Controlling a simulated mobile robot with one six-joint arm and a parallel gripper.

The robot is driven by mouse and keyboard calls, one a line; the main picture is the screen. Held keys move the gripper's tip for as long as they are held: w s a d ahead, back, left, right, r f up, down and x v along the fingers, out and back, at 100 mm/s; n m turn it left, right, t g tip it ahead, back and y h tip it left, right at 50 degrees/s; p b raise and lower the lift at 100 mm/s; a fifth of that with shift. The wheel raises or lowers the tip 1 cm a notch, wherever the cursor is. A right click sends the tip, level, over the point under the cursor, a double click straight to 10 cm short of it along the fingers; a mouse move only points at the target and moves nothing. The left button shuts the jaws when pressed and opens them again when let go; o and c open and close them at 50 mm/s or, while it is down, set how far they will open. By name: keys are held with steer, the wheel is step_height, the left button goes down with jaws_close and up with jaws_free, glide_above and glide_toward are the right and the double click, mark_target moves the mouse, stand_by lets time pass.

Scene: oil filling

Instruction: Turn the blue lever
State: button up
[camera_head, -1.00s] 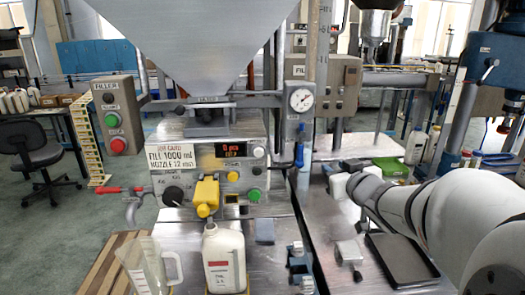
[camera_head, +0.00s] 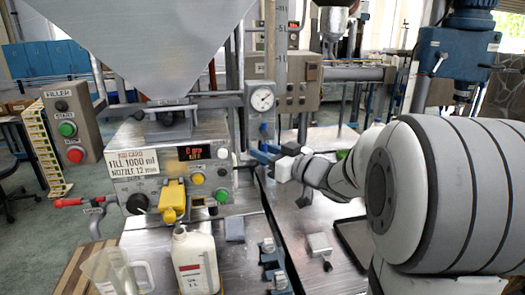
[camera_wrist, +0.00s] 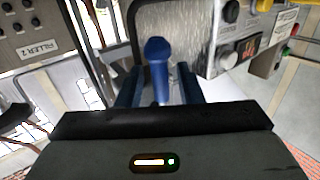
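My gripper (camera_wrist: 158,88) is open, with one dark blue finger on each side of the lever and a visible gap on both sides. In the head view my gripper (camera_head: 264,154) is at the right side of the filler machine, below the round gauge (camera_head: 262,99).
The filler machine (camera_head: 138,190) has a yellow nozzle block (camera_head: 172,196) and a red-handled valve (camera_head: 68,202). A white bottle (camera_head: 195,258) and a clear jug (camera_head: 112,270) stand in front. A small grey box (camera_head: 319,244) sits on the metal table to the right.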

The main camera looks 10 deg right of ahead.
steer(key=shift+w+a, duration=0.2)
steer(key=shift+w, duration=0.1)
steer(key=shift+c, duration=0.5)
jaws_close()
